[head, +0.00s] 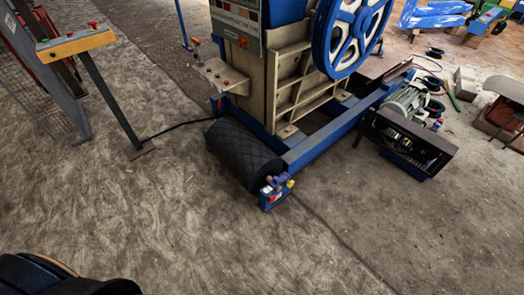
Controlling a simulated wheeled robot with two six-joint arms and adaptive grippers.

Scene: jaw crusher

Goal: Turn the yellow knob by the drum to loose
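The drum (240,153) is a black, cross-hatched roller lying low at the front of the blue crusher frame. The yellow knob (290,184) shows as a small yellow spot beside the drum's right end, on a small blue bracket (268,202) at the frame's front corner. A purple-blue part and a small red part sit close to it. The knob is too small for me to tell its setting. Neither of my grippers shows in the head view.
The crusher body (262,85) with its blue flywheel (352,35) stands behind the drum. A motor (405,104) is to the right. A yellow-topped control stand (76,42) is at left, with a cable running along the floor. The floor (240,240) in front is clear.

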